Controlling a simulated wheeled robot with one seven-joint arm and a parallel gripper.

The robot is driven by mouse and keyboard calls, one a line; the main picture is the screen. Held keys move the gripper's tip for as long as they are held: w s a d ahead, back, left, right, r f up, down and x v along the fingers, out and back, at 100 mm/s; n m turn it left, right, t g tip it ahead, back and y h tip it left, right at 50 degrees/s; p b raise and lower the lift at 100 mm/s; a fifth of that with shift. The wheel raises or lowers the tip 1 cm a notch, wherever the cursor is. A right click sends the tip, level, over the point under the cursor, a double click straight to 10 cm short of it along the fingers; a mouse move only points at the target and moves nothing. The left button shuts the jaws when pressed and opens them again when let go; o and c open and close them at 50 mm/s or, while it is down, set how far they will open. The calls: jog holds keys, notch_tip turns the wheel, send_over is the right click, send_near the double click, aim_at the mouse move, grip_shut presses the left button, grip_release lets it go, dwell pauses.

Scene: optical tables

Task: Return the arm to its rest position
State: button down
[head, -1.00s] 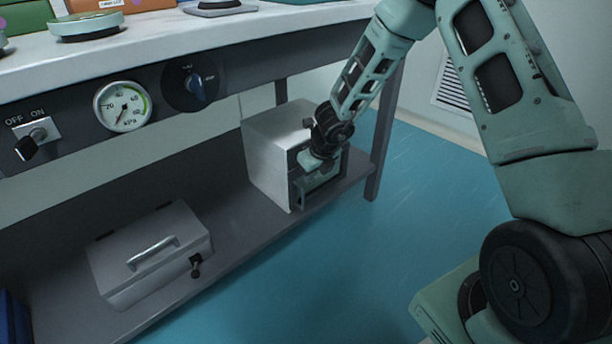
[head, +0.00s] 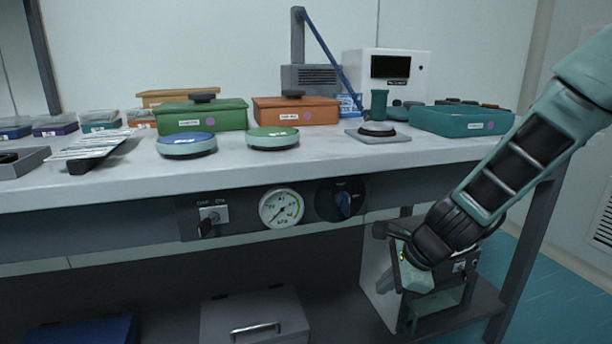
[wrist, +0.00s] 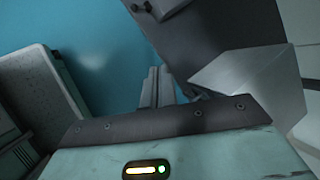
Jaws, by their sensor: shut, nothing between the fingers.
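My gripper (wrist: 156,86) shows in the wrist view with its two narrow grey fingers together and nothing between them. Blue floor lies beyond the fingertips. In the head view my arm comes in from the right and bends down at the front of the table. The hand is below the tabletop edge, in front of the pale open-fronted box (head: 377,290) on the lower shelf. The fingers are hard to make out there, and the hand and wrist hide part of the box.
The tabletop (head: 330,160) holds a green case (head: 205,118), an orange case (head: 296,112), round dishes and a teal tray (head: 460,121). A gauge (head: 281,208) and a dial (head: 344,203) are on the front panel. A lidded grey box (head: 255,318) sits below. Blue floor is open at right.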

jog(key=s+a+r+n+g, duration=0.2)
jog(key=s+a+r+n, duration=0.15)
jog(key=s+n, duration=0.4)
jog(key=s+a+r+n+g, duration=0.1)
jog(key=s+a+r+n, duration=0.1)
jog(key=s+a+n, duration=0.4)
jog(key=s+d+r+n+h, duration=0.1)
jog(key=s+d+n+h, duration=0.15)
jog(key=s+n, duration=0.4)
jog(key=s+d+r+n+h, duration=0.1)
jog(key=s+d+n, duration=0.3)
jog(key=s+n, duration=0.25)
notch_tip(320, 180, up, 34)
jog(key=p, duration=3.4)
jog(key=shift+s+d+r+g, duration=0.25)
jog(key=shift+s+d+g, duration=0.05)
jog(key=shift+g, duration=0.1)
